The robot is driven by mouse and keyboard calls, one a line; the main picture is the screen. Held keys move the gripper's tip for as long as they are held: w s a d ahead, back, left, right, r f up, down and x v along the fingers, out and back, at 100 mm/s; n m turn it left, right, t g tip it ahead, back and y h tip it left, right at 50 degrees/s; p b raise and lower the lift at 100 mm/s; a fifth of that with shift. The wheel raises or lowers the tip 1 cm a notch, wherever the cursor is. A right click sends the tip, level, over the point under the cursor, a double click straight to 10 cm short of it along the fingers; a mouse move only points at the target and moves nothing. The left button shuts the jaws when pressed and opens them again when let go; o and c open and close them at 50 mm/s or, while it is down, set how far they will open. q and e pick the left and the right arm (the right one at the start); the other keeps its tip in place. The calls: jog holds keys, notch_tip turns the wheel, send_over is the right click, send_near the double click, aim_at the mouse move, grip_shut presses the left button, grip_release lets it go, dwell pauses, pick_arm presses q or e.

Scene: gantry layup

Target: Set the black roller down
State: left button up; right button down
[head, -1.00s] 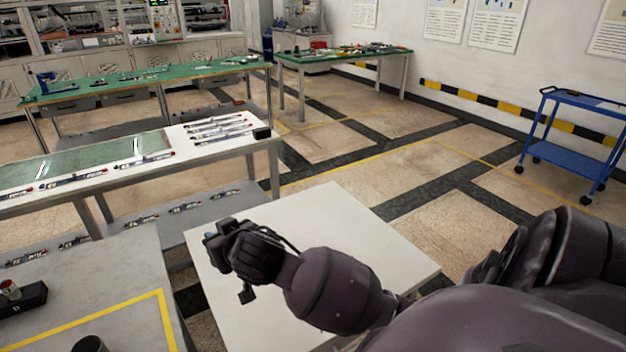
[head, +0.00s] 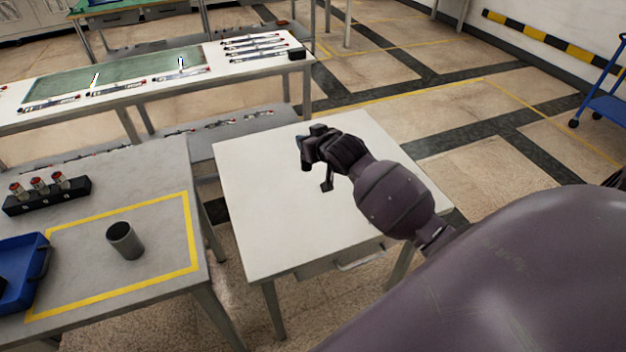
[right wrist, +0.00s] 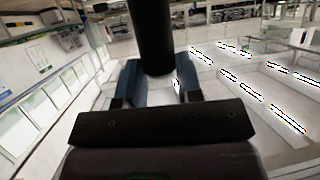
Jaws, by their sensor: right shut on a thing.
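My right gripper (head: 305,150) is above the white-topped table (head: 255,235) in the head view, near its far half. In the right wrist view its two blue-grey fingers (right wrist: 158,85) are shut on a dark upright cylinder, the black roller (right wrist: 154,35); its upper end leaves the frame. In the head view the roller is hard to tell apart from the dark gripper. I cannot see the roller touching the table. My left gripper is out of view.
The white tabletop is otherwise bare. Left of it, a grey table (head: 95,185) with a yellow outline carries a dark open cup (head: 124,240), a blue tray (head: 25,270) and a black block with red-topped pieces (head: 48,194). A long bench (head: 150,85) stands behind.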

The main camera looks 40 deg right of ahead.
aim_at(309, 171)
notch_tip(309, 171, down, 10)
jog(key=shift+f+b, duration=0.1)
jog(key=shift+b, duration=0.5)
jog(key=shift+f, duration=0.4)
pick_arm(q)
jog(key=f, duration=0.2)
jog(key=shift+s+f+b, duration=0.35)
jog(key=shift+b, duration=0.05)
pick_arm(e)
notch_tip(309, 171, down, 4)
jog(key=shift+f, duration=0.1)
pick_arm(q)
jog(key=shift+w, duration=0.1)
pick_arm(e)
jog(key=c, duration=0.8)
grip_release()
jog(key=shift+f, duration=0.1)
